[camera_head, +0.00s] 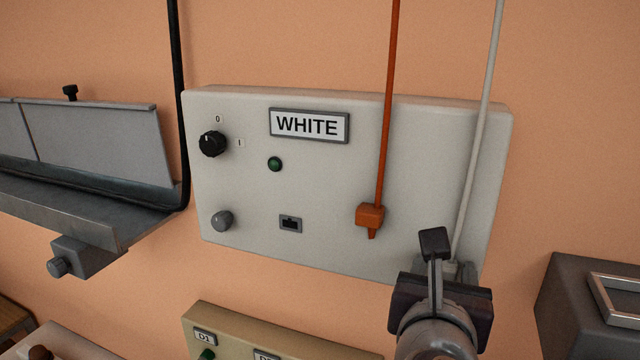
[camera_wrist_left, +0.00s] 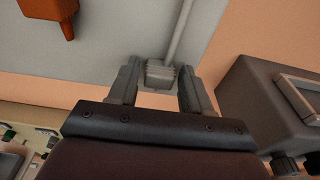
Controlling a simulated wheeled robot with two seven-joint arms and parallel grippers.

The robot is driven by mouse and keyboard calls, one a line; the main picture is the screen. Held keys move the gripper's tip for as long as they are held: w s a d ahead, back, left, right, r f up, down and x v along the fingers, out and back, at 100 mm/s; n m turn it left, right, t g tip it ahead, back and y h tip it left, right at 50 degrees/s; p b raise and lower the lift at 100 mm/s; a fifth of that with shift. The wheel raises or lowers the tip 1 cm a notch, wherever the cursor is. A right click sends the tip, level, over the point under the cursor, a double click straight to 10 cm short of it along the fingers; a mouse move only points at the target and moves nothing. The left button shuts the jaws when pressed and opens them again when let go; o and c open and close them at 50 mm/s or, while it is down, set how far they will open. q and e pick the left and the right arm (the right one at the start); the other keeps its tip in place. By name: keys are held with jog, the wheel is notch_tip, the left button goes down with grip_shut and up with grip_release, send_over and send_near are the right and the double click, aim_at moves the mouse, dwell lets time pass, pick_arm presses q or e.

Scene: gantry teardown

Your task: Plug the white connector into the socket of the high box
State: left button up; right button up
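The high box (camera_head: 230,120) is a pale grey box on the wall with a "WHITE" label. Its small dark socket (camera_head: 290,223) sits low, left of centre, with nothing in it. The white connector (camera_wrist_left: 160,74) hangs at the end of a white cable (camera_head: 478,130) near the box's lower right edge. My left gripper (camera_wrist_left: 160,88) is open, with one finger on each side of the connector; the gaps look small, and I cannot tell whether either finger touches it. In the head view the left gripper (camera_head: 445,262) hides most of the connector. My right gripper is not in view.
An orange connector (camera_head: 370,216) hangs on its cable in front of the box, left of my gripper. A metal tray (camera_head: 90,215) is at left, a beige box (camera_head: 230,322) below, and a dark grey box (camera_head: 570,300) at right.

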pick_arm(q)
grip_shut()
jog(key=shift+s+a, duration=0.1)
jog(key=shift+s, duration=0.3)
jog(key=shift+s+a+r, duration=0.1)
jog(key=shift+s+a, duration=0.05)
jog(key=shift+s, duration=0.25)
jog(key=shift+s+b, duration=0.3)
jog(key=shift+b, duration=0.1)
jog(key=v, duration=0.2)
jog(key=b+v, duration=0.1)
jog(key=v, duration=0.1)
jog(key=shift+a+f, duration=0.1)
jog(key=shift+f, duration=0.25)
